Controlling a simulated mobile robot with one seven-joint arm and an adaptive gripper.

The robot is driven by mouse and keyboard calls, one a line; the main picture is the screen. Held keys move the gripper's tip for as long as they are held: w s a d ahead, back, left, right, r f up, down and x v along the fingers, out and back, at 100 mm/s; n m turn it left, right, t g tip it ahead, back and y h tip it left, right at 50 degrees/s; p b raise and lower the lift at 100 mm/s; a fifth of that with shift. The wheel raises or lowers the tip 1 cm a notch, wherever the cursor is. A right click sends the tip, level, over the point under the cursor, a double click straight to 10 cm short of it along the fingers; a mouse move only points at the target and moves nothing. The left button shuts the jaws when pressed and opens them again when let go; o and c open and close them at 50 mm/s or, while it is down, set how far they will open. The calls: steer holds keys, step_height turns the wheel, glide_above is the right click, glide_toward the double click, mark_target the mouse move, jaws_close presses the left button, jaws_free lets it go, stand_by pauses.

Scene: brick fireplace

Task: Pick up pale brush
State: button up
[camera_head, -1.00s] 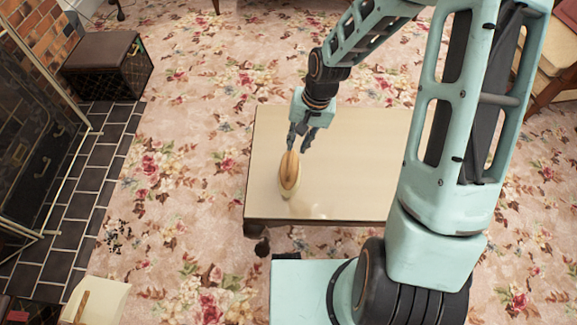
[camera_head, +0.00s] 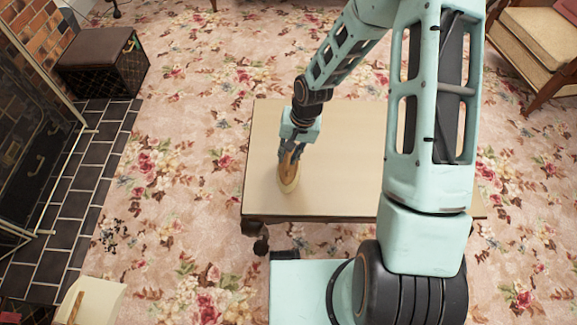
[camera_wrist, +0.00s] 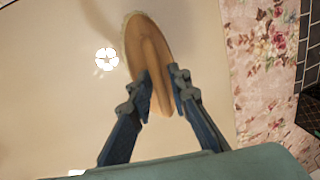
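The pale brush (camera_head: 288,184) is a wooden, oval-backed brush with a lighter rim. It lies on the cream table top (camera_head: 340,180), left of the table's middle near its front edge. In the wrist view the brush (camera_wrist: 147,48) points up and slightly left, its narrow end between the fingers. My gripper (camera_head: 290,158) is down at the brush's far end. In the wrist view my gripper (camera_wrist: 163,88) is open, with one blue finger on each side of the brush. The left finger overlaps its edge; I cannot tell whether either finger touches it.
The rest of the table top is bare. Flowered carpet (camera_head: 190,160) surrounds the table. A dark footstool (camera_head: 100,65) and a brick fireplace with dark hearth tiles (camera_head: 85,180) are at left. An armchair (camera_head: 540,50) stands at the upper right.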

steer(key=shift+r, duration=0.1)
jaws_close()
stand_by(0.3)
steer(key=shift+r, duration=0.6)
step_height(320, 180, up, 2)
steer(key=shift+r+p, duration=0.25)
steer(key=shift+p, duration=0.35)
steer(key=s+r+p, duration=0.3)
steer(key=s+r, duration=0.6)
steer(key=s, duration=0.5)
steer(key=shift+d+r+p, duration=0.15)
steer(key=shift+d+p, duration=0.2)
steer(key=shift+d, duration=0.1)
